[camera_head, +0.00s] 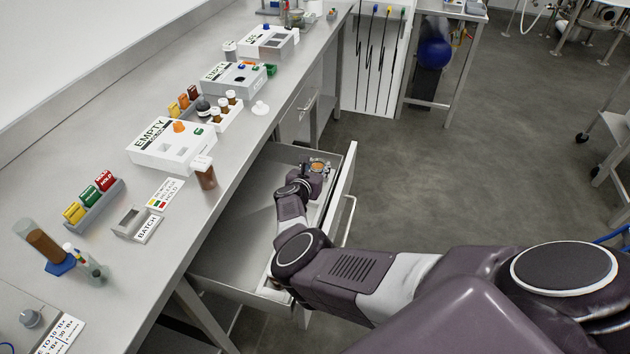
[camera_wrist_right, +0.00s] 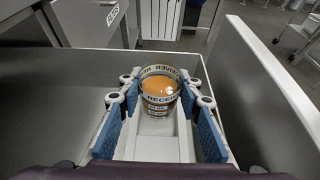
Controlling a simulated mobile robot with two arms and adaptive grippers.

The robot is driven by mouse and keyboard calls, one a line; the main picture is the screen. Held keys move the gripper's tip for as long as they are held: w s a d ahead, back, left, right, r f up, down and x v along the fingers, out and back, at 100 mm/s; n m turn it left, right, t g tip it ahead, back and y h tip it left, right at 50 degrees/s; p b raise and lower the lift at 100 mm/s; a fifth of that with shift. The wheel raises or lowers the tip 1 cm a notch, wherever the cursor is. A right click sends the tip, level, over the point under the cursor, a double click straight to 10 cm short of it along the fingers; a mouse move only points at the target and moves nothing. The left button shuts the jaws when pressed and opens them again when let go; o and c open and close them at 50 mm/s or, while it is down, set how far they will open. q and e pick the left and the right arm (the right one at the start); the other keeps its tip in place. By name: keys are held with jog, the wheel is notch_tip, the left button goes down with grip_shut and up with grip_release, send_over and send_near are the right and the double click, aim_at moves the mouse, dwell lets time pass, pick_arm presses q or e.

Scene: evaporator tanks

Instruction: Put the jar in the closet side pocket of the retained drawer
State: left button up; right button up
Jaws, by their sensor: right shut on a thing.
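The jar (camera_head: 319,165) is a clear glass jar with orange-brown contents and a printed white band. In the right wrist view the jar (camera_wrist_right: 160,92) is upright between the blue-padded fingers of my right gripper (camera_wrist_right: 160,102), which is shut on it. My right gripper (camera_head: 314,172) is inside the open drawer (camera_head: 235,240), near its far right corner. A narrow white side pocket (camera_wrist_right: 155,148) runs along the drawer's right side, and the jar is over or in it. Whether the jar's base touches the pocket floor is hidden. My left gripper is not in view.
The drawer's front panel (camera_head: 345,190) stands close on the right of my gripper. The bench (camera_head: 120,265) to the left holds white boxes, a brown bottle (camera_head: 204,172) and small racks. The wide drawer compartment looks empty.

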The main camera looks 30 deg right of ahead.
notch_tip(320, 180, down, 4)
jog(key=b, duration=0.2)
jog(key=shift+s+f+b, duration=0.1)
jog(key=shift+f+b, duration=0.1)
jog(key=shift+b, duration=0.2)
jog(key=shift+w+d+f, duration=0.1)
jog(key=shift+w, duration=0.1)
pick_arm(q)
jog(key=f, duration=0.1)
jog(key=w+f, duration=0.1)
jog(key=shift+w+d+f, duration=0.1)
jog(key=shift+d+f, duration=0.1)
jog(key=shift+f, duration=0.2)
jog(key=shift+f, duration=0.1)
pick_arm(e)
jog(key=shift+s, duration=0.15)
jog(key=o, duration=1.3)
jog(key=shift+f, duration=0.15)
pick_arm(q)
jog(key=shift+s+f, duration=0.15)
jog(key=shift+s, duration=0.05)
